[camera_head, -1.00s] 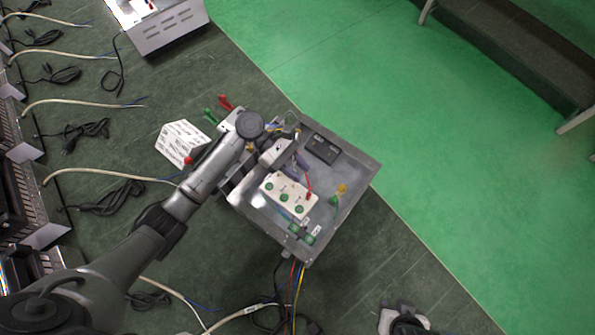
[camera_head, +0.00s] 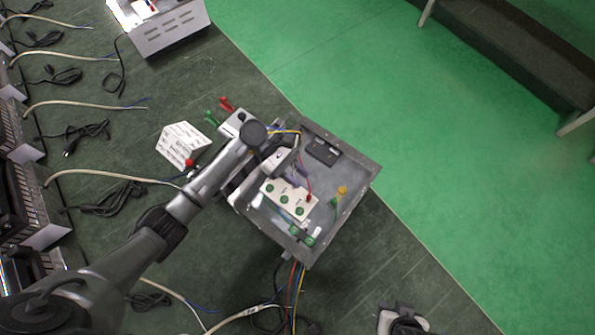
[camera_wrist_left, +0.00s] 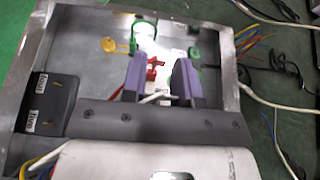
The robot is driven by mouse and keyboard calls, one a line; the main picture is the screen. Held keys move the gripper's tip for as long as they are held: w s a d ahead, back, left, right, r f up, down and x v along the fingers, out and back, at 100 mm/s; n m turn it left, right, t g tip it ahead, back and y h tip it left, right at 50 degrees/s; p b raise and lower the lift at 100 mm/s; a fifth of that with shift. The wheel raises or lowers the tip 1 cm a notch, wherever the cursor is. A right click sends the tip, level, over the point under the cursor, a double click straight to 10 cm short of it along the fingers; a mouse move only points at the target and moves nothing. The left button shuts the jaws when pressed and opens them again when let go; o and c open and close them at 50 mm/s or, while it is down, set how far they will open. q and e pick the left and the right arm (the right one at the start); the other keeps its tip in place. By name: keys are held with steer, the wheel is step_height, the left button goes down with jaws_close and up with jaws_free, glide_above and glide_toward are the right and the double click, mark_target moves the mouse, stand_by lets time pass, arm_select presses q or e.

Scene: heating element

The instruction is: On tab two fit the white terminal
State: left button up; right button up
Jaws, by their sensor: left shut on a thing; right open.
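My left gripper (camera_head: 294,172) is over the open metal box (camera_head: 352,205). In the left wrist view its two purple fingers (camera_wrist_left: 161,80) are shut on a thin white piece, apparently the white terminal (camera_wrist_left: 158,98), mostly hidden between them. A black block (camera_head: 322,150) with brass tabs and small white labels lies in the box; it also shows in the left wrist view (camera_wrist_left: 48,103), beside the gripper.
A white block with green screws (camera_head: 284,199) sits in the box, with a red terminal (camera_head: 308,198), yellow piece (camera_head: 342,190) and green parts (camera_head: 303,237) nearby. Coloured wires leave the box below.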

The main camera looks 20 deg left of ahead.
arm_select(q)
steer(key=shift+f+b, duration=0.55)
steer(key=shift+f, duration=1.1)
steer(key=shift+r+p, duration=0.1)
steer(key=shift+p, duration=0.25)
steer(key=shift+p, duration=0.65)
stand_by(0.9)
steer(key=shift+p, duration=0.5)
stand_by(0.4)
